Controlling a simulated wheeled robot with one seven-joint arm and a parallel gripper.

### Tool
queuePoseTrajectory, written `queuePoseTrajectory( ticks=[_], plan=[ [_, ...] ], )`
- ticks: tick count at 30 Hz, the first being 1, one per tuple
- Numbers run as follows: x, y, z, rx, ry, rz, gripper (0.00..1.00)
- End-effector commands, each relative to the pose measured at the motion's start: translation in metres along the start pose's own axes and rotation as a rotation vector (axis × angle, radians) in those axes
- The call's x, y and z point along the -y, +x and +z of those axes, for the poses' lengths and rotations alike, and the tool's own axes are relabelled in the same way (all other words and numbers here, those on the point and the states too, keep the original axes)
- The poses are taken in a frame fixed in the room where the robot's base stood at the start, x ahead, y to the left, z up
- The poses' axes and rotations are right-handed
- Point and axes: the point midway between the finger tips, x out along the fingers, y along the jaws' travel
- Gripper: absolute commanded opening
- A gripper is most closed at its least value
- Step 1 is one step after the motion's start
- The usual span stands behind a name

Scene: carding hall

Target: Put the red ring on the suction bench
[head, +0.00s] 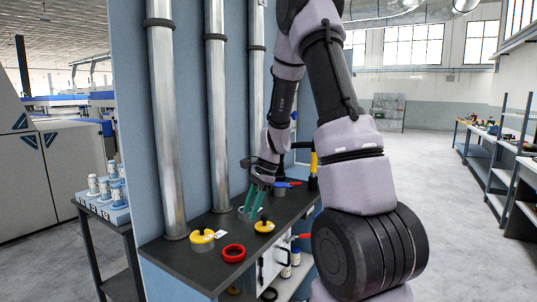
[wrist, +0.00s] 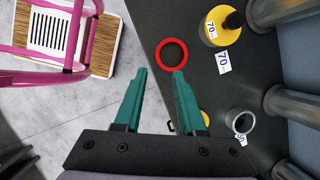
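The red ring (head: 233,260) lies flat on the dark bench top (head: 185,258), near its front edge, between two yellow plugs. The wrist view shows the ring (wrist: 158,54) just beyond my fingertips, with nothing inside it but dark surface. My gripper (head: 250,215) has teal fingers, spread apart and empty in the wrist view (wrist: 160,73). In the head view it is behind the ring, over the bench. This bench has metal pipes rising behind it; I see no sign naming it the suction bench.
One yellow plug (head: 202,237) has a tag marked 70 (wrist: 223,63); another yellow plug (head: 264,227) stands to its right. A grey open collar (wrist: 240,121) stands near my right finger. Blue-and-white jars (head: 116,193) stand on a side table.

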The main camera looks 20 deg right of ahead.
Motion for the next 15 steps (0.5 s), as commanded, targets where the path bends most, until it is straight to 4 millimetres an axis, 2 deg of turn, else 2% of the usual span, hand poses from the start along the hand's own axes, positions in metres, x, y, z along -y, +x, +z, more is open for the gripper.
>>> queuePoseTrajectory(
  ticks=[1, 6, 11, 15],
  plan=[
    [-0.001, -0.022, 0.011, -0.014, -0.058, -0.032, 0.40],
    [-0.019, -0.092, 0.049, -0.083, -0.301, -0.126, 0.40],
    [-0.050, -0.149, 0.081, -0.175, -0.528, -0.204, 0.40],
    [-0.084, -0.189, 0.104, -0.275, -0.719, -0.265, 0.40]
  ],
)
